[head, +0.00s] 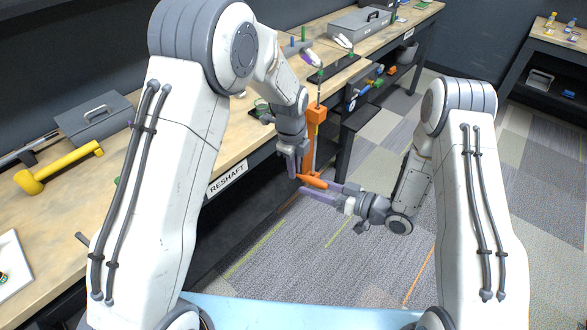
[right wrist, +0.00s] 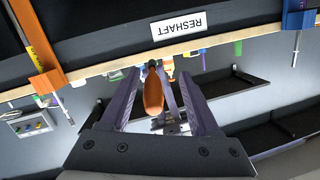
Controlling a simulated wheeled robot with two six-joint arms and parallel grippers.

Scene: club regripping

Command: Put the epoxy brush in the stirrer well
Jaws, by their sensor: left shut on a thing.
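The epoxy brush, taken to be the piece with the orange handle (head: 313,182), is off the bench, in front of its edge. My left gripper (head: 292,170) points down and is shut on it near the handle's left end. My right gripper (head: 328,190) comes in from the right with its fingers apart around the handle. In the right wrist view the orange handle (right wrist: 153,92) stands between the open fingers of my right gripper (right wrist: 160,100), with a gap on each side. The brush's bristles are hidden. I cannot make out for certain which holder is the stirrer well.
An orange clamp (head: 317,115) is at the bench edge beside my left gripper. The RESHAFT label (head: 228,178) is on the bench front. A yellow mallet (head: 58,167) and grey toolbox (head: 92,122) lie on the left. A black rack (head: 335,69) stands farther back. Floor at right is clear.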

